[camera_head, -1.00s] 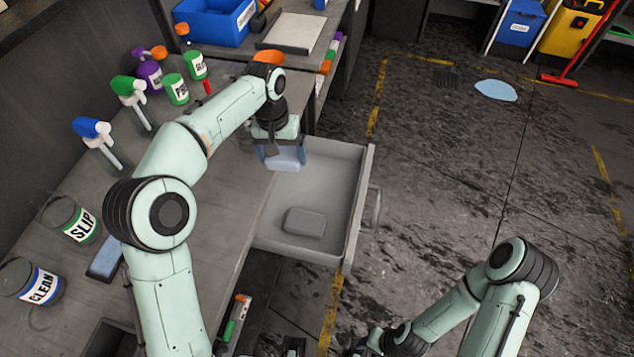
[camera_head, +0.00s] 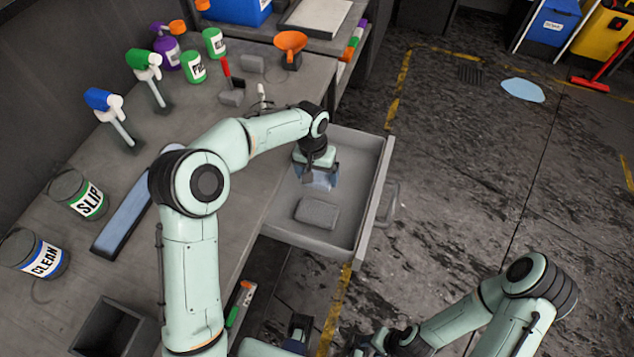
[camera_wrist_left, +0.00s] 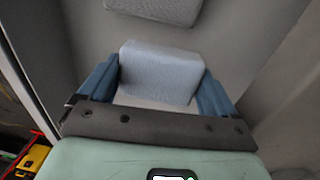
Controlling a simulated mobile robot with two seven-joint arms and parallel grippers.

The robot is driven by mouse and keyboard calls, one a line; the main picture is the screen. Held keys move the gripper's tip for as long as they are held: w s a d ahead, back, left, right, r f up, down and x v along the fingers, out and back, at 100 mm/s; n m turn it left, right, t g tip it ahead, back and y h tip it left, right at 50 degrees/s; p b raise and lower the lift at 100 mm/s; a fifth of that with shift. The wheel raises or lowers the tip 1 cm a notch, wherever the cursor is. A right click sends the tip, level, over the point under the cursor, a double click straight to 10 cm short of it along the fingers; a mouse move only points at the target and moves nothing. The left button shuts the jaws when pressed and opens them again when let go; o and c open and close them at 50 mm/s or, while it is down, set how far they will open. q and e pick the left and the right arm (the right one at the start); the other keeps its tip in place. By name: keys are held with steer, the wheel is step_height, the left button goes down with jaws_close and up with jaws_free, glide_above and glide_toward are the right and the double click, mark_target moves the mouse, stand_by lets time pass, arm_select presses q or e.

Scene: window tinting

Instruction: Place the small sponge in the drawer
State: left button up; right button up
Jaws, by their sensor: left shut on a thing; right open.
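My left gripper (camera_head: 320,182) is shut on the small sponge (camera_wrist_left: 160,72), a pale grey-blue block between its blue fingers. It holds the sponge inside the outline of the open grey drawer (camera_head: 370,195); whether the sponge touches the drawer floor cannot be told. A darker grey sponge (camera_head: 317,213) lies flat on the drawer floor, nearer the front; its edge also shows at the top of the left wrist view (camera_wrist_left: 155,8). My right gripper (camera_head: 345,345) is low at the bottom edge, partly cut off, open and away from the drawer.
The drawer's walls surround the left gripper.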

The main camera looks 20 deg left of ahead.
mark_target(317, 183)
arm_select(q)
steer(key=shift+f, duration=2.25)
steer(key=shift+f, duration=0.2)
steer(key=o, duration=0.9)
steer(key=r, duration=0.8)
steer(key=a+r, duration=0.1)
steer(key=r, duration=0.3)
steer(key=shift+r+p, duration=0.2)
steer(key=shift+p, duration=0.2)
